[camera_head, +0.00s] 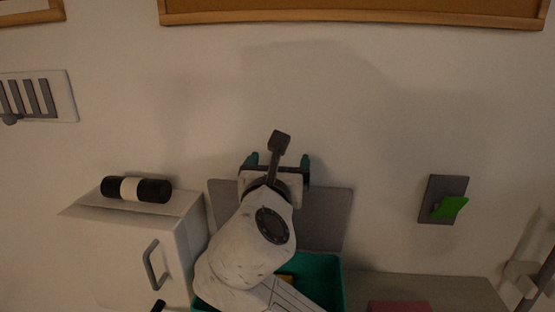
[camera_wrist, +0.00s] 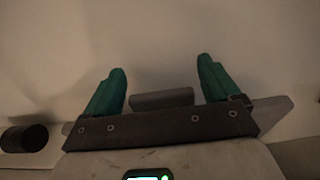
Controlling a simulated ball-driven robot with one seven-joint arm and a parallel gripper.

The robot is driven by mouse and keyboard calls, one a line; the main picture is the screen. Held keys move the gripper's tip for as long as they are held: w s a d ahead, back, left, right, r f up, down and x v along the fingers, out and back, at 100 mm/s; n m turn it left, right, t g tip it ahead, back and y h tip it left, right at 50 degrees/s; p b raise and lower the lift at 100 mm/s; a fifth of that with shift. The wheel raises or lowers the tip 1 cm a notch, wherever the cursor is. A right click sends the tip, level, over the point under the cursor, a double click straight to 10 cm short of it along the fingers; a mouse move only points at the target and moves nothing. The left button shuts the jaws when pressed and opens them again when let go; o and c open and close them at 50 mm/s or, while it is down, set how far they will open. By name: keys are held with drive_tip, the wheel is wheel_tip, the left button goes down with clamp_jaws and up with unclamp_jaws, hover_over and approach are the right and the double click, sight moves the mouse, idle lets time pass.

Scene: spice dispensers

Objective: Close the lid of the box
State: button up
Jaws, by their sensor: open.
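The teal box (camera_head: 330,285) stands at the lower middle of the head view, partly hidden by my arm. Its grey lid (camera_head: 325,215) stands open, raised behind the box near the wall. In the wrist view the lid's edge (camera_wrist: 277,109) shows beyond the gripper on the right. My gripper (camera_head: 278,164) is at the lid's upper edge, its two teal fingers apart. In the wrist view the gripper (camera_wrist: 160,70) is open, and a grey bar (camera_wrist: 162,98) shows between the fingers. I cannot tell whether the fingers touch the lid.
A white cabinet (camera_head: 125,245) with a handle stands left of the box, a black-and-white cylinder (camera_head: 136,189) lying on top. A wall switch with a green lever (camera_head: 448,206) is at the right. A reddish object (camera_head: 398,306) sits at the bottom edge.

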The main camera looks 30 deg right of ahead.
idle(0.3)
drive_tip(key=shift+w, duration=0.1)
drive_tip(key=shift+c, duration=0.8)
drive_tip(key=c, duration=1.3)
drive_tip(key=shift+d, duration=0.1)
